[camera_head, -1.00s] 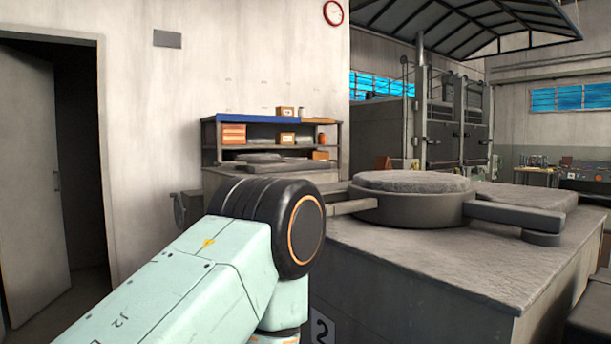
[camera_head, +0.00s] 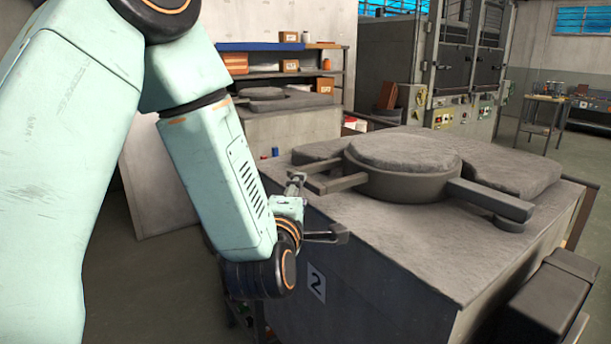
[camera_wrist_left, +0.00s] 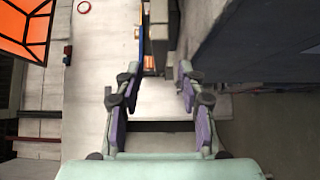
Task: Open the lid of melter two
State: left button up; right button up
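Melter two is a large grey block (camera_head: 385,270) with a "2" plate (camera_head: 316,283) on its side. Its round, rough-topped lid (camera_head: 403,183) lies flat and closed on top. A bar handle (camera_head: 342,183) sticks out left from the lid, and a thicker arm (camera_head: 488,199) sticks out right. My left gripper (camera_head: 320,209) is open and empty, at the melter's left edge near the end of the bar handle. Its spread fingers also show in the left wrist view (camera_wrist_left: 155,92), with nothing held between them. Whether a finger touches the handle I cannot tell. My right gripper is not in view.
A second melter with a lid (camera_head: 265,94) and a shelf with boxes (camera_head: 291,66) stand behind. Tall dark cabinets (camera_head: 457,60) are at the back. A workbench (camera_head: 545,112) is at the back right. Open floor (camera_head: 160,290) lies left of melter two.

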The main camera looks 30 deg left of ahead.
aim_at(305, 184)
pick_arm(q)
jog(key=p+x, duration=0.1)
jog(key=x, duration=0.4)
jog(key=shift+w, duration=0.3)
jog(key=shift+w+a, duration=0.2)
jog(key=shift+w, duration=0.15)
jog(key=shift+s, duration=0.1)
jog(key=shift+c, duration=0.2)
jog(key=shift+d, duration=0.1)
grip_shut()
